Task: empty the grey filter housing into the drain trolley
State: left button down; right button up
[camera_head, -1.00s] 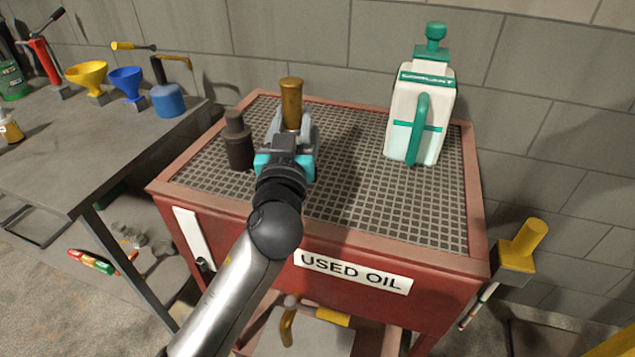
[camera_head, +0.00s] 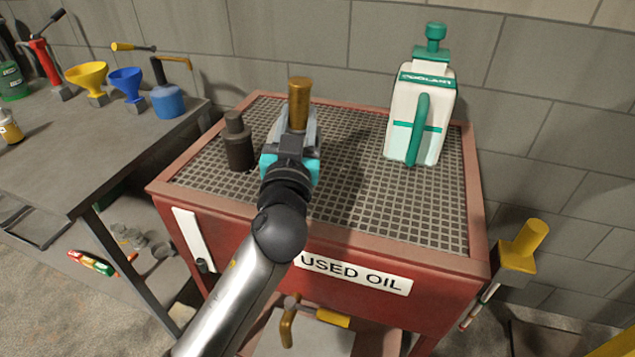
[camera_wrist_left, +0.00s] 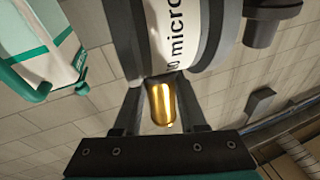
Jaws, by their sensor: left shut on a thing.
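The drain trolley (camera_head: 400,257) is a red cabinet with a mesh top and a "USED OIL" label. My left gripper (camera_head: 296,132) is over the mesh, left of its middle. It is shut on the grey filter housing (camera_wrist_left: 215,30), whose white band with "micro" lettering shows beyond the fingers in the left wrist view. A gold cylinder (camera_wrist_left: 163,103) shows between the fingers there. It also stands up past the gripper in the head view (camera_head: 300,105). My gripper hides most of the housing in the head view, so I cannot tell whether it touches the mesh. My right gripper is not in view.
A dark stepped cylinder (camera_head: 239,150) stands on the mesh just left of my gripper. A white and green coolant jug (camera_head: 437,105) stands at the back right. A grey bench (camera_head: 90,150) with funnels adjoins the left. The mesh's front right is clear.

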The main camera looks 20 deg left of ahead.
pick_arm(q)
jog(key=shift+d+r+m+t+h+b, duration=0.1)
jog(key=shift+d+m+t+h+b, duration=0.2)
jog(key=shift+d+m, duration=0.8)
jog(key=shift+d+r+m+t+h+b, duration=0.1)
jog(key=shift+d+m+t+h+b, duration=0.15)
jog(key=shift+d+m, duration=0.8)
dwell(1.3)
jog(key=shift+s+d+f+m+t+h+b, duration=0.15)
jog(key=shift+d+m+h, duration=0.2)
jog(key=shift+m, duration=0.5)
jog(key=shift+w+d+f+m+h+b, duration=0.15)
jog(key=shift+d+m+h, duration=0.2)
jog(key=shift+m, duration=0.5)
jog(key=shift+s+d+f+m+t+h+b, duration=0.15)
jog(key=shift+d+m+h, duration=0.15)
jog(key=shift+m, duration=0.55)
dwell(0.6)
dwell(0.6)
jog(key=a+n, duration=0.1)
jog(key=n, duration=0.1)
jog(key=a+r+n+y+p, duration=0.1)
jog(key=a+n+g+y, duration=0.1)
jog(key=n, duration=0.1)
jog(key=shift+a+r+n+p, duration=0.15)
jog(key=shift+a+n+p, duration=0.15)
jog(key=shift+a, duration=0.05)
jog(key=shift+a+n+y, duration=0.25)
jog(key=shift+a+n, duration=0.15)
jog(key=shift+n, duration=0.3)
